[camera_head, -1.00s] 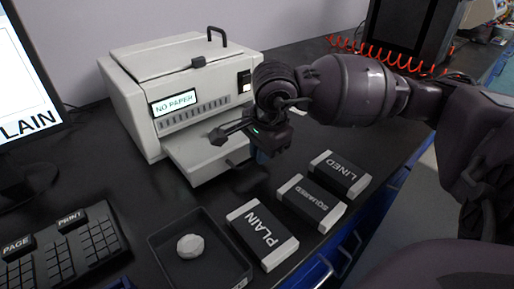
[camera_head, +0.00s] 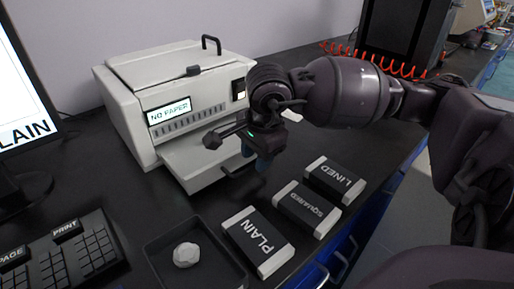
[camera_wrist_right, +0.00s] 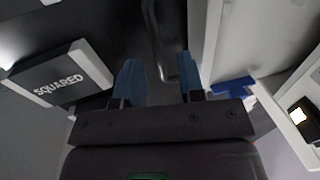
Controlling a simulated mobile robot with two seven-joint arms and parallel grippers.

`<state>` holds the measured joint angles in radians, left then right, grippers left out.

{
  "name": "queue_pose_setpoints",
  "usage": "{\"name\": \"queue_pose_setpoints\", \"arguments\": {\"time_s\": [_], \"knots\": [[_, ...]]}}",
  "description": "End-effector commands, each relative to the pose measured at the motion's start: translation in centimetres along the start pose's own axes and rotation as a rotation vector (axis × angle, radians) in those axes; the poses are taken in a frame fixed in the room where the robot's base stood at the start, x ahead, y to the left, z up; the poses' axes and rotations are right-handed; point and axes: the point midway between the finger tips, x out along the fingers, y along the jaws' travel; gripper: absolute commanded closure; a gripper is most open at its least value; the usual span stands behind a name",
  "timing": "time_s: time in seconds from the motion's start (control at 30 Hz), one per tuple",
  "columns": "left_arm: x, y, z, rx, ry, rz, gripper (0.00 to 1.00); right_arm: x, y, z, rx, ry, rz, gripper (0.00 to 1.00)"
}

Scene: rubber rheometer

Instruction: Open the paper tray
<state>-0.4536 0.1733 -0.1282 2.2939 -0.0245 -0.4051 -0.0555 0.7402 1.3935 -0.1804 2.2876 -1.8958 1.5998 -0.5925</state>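The white printer (camera_head: 122,98) stands at the back left, its display (camera_head: 169,111) reading "NO PAPER". Its paper tray (camera_head: 187,157) is the pale lower front section, with a dark handle (camera_head: 238,170) at its front right. My right gripper (camera_head: 254,157) hangs just in front of the tray, close to the handle. In the right wrist view its two blue fingers (camera_wrist_right: 158,78) are apart with nothing gripped between them. A dark grey strip shows beyond the fingertips; I cannot tell whether it is the handle. The right arm hides part of the printer's right side. My left gripper is out of view.
Paper packs PLAIN (camera_head: 258,243), SQUARED (camera_head: 306,209) and LINED (camera_head: 335,180) lie on the black counter. A black dish (camera_head: 157,262) holds a pale lump (camera_head: 186,255). A keyboard (camera_head: 62,258) and monitor are left. The counter's front edge is close to the packs.

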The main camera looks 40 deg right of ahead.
Motion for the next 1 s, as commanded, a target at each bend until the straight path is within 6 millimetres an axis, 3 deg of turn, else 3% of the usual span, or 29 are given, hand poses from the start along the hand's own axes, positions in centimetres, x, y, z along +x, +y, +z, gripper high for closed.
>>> {"name": "queue_pose_setpoints", "arguments": {"time_s": [0.03,0.17,0.43,0.63,1.0], "knots": [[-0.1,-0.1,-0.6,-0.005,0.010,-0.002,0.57,-1.4,-0.1,0.0,0.000,0.002,-0.012,0.64],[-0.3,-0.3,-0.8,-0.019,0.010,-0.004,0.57,-4.0,-0.2,-0.1,-0.001,0.003,-0.016,0.64],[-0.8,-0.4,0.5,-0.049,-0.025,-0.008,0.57,-8.3,-0.1,0.0,-0.001,0.002,-0.011,0.64],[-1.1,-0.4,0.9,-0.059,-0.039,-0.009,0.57,-9.5,0.0,0.0,0.000,0.001,-0.006,0.64],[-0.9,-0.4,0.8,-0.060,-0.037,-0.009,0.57,-9.6,0.0,0.0,0.000,0.001,-0.002,0.64]]}}
